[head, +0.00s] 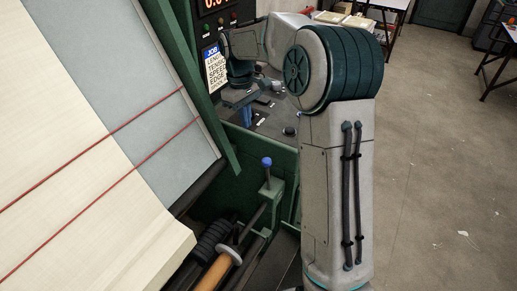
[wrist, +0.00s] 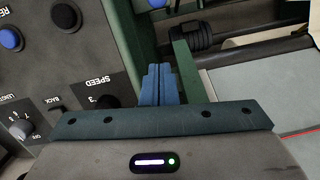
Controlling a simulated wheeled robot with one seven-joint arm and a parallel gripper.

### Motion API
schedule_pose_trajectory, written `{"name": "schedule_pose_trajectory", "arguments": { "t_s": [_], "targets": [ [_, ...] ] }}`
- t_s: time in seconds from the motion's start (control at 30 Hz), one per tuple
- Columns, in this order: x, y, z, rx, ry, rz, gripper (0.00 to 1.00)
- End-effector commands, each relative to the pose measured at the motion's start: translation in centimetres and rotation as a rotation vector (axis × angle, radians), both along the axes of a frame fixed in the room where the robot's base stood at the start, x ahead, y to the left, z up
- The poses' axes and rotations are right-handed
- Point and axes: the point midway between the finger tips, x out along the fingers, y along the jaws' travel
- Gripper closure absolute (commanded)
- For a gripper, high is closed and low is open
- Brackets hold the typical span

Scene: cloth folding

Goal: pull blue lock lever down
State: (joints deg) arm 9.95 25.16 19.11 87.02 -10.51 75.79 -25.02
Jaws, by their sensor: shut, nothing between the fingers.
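The lock lever shows in the head view as a blue ball knob (head: 266,161) on a short upright stem. It stands on a green bracket beside the machine's rollers. My gripper (head: 247,117) is above and a little left of the knob in the head view, over the control panel and apart from the knob. In the wrist view its blue fingers (wrist: 158,84) are pressed together with nothing between them.
A green frame post (head: 205,95) and the cream cloth (head: 80,180) with red lines are at left. An orange-brown roller (head: 217,271) lies below. Open floor (head: 430,180) is at right.

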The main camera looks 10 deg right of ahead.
Motion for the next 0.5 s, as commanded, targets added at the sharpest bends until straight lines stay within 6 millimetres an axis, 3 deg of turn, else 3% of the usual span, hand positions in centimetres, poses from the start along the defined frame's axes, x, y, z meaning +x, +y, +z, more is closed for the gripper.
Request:
{"name": "schedule_pose_trajectory", "arguments": {
  "t_s": [0.4, 0.5],
  "targets": [
    [-1.1, -0.3, -8.7, 0.001, 0.006, 0.004, 1.00],
    [-2.2, -1.2, -8.5, 0.000, 0.000, 0.001, 1.00]
  ]
}}
